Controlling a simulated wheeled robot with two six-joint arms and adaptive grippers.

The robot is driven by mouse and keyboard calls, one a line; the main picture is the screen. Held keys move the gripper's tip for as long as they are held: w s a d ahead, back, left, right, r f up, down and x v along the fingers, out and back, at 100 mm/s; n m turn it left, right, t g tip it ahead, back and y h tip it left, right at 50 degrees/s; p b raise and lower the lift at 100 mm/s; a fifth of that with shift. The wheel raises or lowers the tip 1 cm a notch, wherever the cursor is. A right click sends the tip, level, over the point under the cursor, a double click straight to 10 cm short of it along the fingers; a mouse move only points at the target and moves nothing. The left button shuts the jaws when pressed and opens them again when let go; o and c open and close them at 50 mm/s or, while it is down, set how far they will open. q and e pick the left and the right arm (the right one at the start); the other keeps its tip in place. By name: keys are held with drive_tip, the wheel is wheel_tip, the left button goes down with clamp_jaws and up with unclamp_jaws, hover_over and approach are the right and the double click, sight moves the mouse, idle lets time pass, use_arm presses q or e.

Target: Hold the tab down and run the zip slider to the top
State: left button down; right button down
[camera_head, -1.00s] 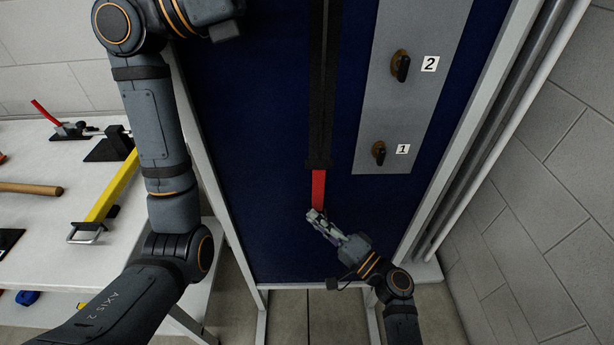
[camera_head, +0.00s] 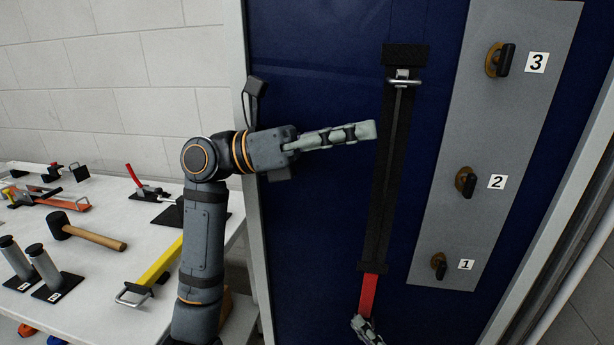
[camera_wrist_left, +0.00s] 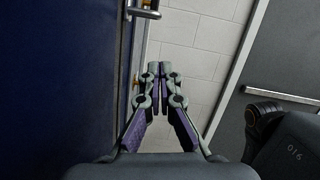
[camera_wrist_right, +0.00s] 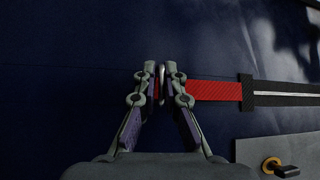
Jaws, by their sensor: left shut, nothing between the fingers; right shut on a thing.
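The zip (camera_head: 396,180) runs up a black strip on the blue panel. A silver metal piece that looks like the zip slider (camera_head: 403,78) sits near its top, just below a black patch (camera_head: 405,55). The red tab (camera_head: 368,295) hangs at the strip's lower end. My right gripper (camera_head: 366,328) is shut on the red tab; the right wrist view shows the tab (camera_wrist_right: 215,90) with a silver ring (camera_wrist_right: 162,82) at the fingertips. My left gripper (camera_head: 372,130) is shut and empty, left of the strip and lower than the slider in the picture.
A grey plate (camera_head: 500,140) with numbered knobs stands right of the zip. A white-framed post (camera_head: 245,200) edges the panel at left. A white table (camera_head: 95,265) with a hammer (camera_head: 85,230), a yellow bar tool (camera_head: 155,268) and other tools stands left.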

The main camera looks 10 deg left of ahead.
drive_tip(key=c, duration=1)
unclamp_jaws()
use_arm(q)
drive_tip(key=v, duration=0.6)
drive_tip(key=shift+a, duration=0.4)
drive_tip(key=shift+f, duration=0.1)
use_arm(e)
drive_tip(key=v, duration=1.2)
use_arm(q)
drive_tip(key=shift+f, duration=0.1)
use_arm(e)
drive_tip(key=shift+s+d+f, duration=0.1)
drive_tip(key=shift+s, duration=0.05)
